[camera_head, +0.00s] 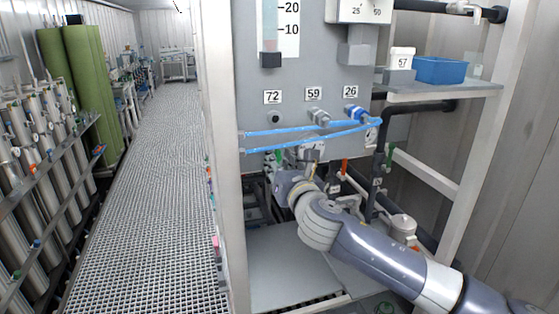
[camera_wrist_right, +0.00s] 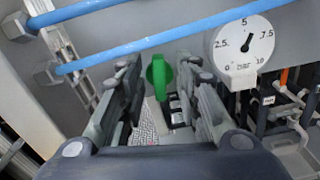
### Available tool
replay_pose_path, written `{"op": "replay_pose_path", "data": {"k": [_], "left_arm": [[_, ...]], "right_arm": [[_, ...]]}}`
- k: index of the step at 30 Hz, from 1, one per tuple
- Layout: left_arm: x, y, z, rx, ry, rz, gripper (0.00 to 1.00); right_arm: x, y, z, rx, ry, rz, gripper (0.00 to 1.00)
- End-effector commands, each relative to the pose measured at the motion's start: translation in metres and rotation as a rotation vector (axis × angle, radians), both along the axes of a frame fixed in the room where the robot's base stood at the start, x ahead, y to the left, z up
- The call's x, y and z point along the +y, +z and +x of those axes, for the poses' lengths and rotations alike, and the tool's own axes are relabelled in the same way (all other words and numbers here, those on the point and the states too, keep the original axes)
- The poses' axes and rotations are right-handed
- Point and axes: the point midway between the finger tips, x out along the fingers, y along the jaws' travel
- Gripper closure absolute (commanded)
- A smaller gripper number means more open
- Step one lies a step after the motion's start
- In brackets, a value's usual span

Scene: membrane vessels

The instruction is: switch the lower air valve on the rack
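A green valve handle (camera_wrist_right: 159,77) shows in the right wrist view under the blue air hoses, left of a round bar gauge (camera_wrist_right: 242,52). It points roughly up and down in that view. It also shows small in the head view (camera_head: 279,156) below the rack's grey panel. My right gripper (camera_wrist_right: 159,72) is open, with one finger on each side of the green handle and a visible gap on both sides. In the head view my right gripper (camera_head: 287,178) is just below the handle, and its fingers are partly hidden. My left gripper is not in view.
Blue hoses (camera_head: 300,133) cross the grey panel (camera_head: 345,92) close above my right gripper. A red handle (camera_head: 344,167) and dark pipes stand to its right. A blue bin (camera_head: 440,70) sits on a shelf. The grating walkway (camera_head: 150,200) at left is clear.

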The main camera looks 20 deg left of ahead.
Motion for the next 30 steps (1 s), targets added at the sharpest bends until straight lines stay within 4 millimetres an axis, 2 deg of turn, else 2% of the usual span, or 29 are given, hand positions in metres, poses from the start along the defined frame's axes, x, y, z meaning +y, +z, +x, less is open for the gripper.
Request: {"op": "replay_pose_path", "data": {"k": [5,9,20,30], "left_arm": [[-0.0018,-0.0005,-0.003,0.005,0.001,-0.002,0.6],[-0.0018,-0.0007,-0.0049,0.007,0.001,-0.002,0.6],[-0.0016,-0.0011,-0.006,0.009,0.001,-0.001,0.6],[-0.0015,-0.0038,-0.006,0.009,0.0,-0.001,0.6]], "right_arm": [[0.0001,-0.0001,-0.0002,0.0,0.0,0.0,0.69],[0.0001,0.0,-0.0003,0.0,0.0,0.0,1.0],[-0.0002,-0.0001,-0.0002,0.008,0.0,0.012,1.0],[-0.0004,-0.0007,0.0001,0.105,0.0,0.156,1.0]]}}
